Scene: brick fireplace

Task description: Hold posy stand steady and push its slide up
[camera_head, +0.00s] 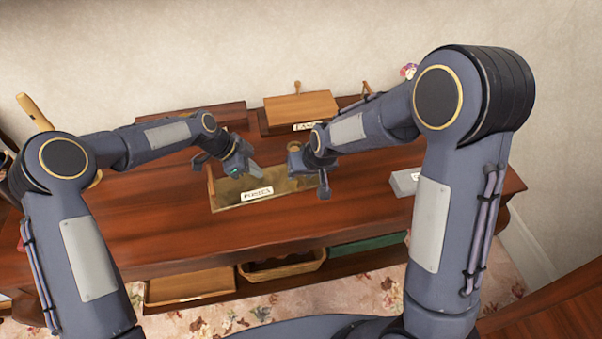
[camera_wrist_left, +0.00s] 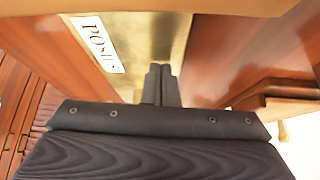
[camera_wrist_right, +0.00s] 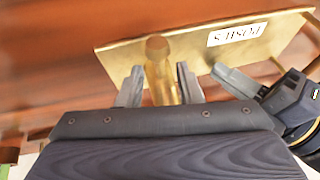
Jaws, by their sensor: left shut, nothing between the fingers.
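The posy stand shows as a brass plate (camera_head: 280,188) with a white POSIES label (camera_head: 257,194), on the table's middle. My left gripper (camera_head: 247,172) is shut and empty. In the left wrist view its closed fingertips (camera_wrist_left: 160,70) lie over the brass plate (camera_wrist_left: 150,28), to the right of the label; contact is unclear. My right gripper (camera_wrist_right: 158,80) has its fingers on both sides of a brass post (camera_wrist_right: 158,62) in front of the plate (camera_wrist_right: 190,45). I cannot tell whether they grip it. I cannot make out the slide separately.
A wooden box (camera_head: 300,108) with a label stands behind the grippers. A grey block (camera_head: 405,182) lies at the right of the tabletop (camera_head: 150,215). A tray (camera_head: 190,286) and a basket (camera_head: 283,270) sit on the shelf below. The front left tabletop is clear.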

